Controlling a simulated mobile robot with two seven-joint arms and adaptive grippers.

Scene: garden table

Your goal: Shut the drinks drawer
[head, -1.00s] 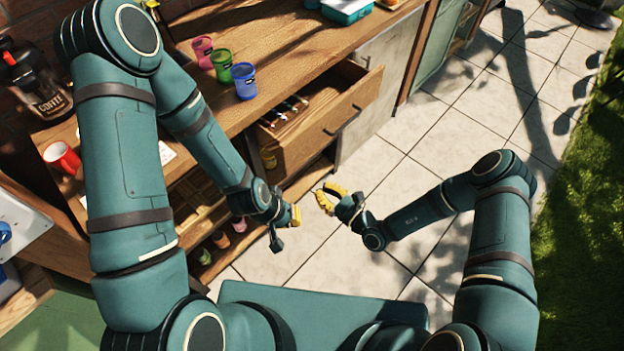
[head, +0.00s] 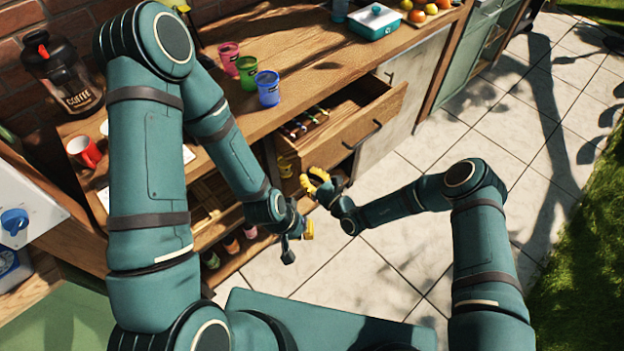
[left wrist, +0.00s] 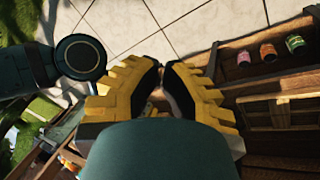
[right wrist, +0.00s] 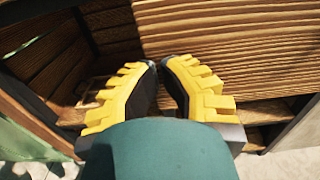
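The drinks drawer (head: 372,126) stands pulled out from the wooden cabinet under the counter, with a dark bar handle (head: 362,135) on its wooden front. Several small colourful items (head: 304,122) lie inside it. My right gripper (head: 314,183) is just below and left of the drawer front, apparently shut and empty. In the right wrist view its fingertips (right wrist: 161,64) nearly meet before a large wooden panel, seemingly the drawer front (right wrist: 235,45). Whether they touch it I cannot tell. My left gripper (head: 308,229) is lower, over the paving. Its fingertips (left wrist: 163,66) are together and empty.
Pink, green and blue cups (head: 268,88), a red mug (head: 84,151), a coffee jar (head: 62,80) and a teal box (head: 375,22) stand on the counter. Open shelves with cups (head: 231,245) lie below. The tiled floor (head: 440,250) at right is clear.

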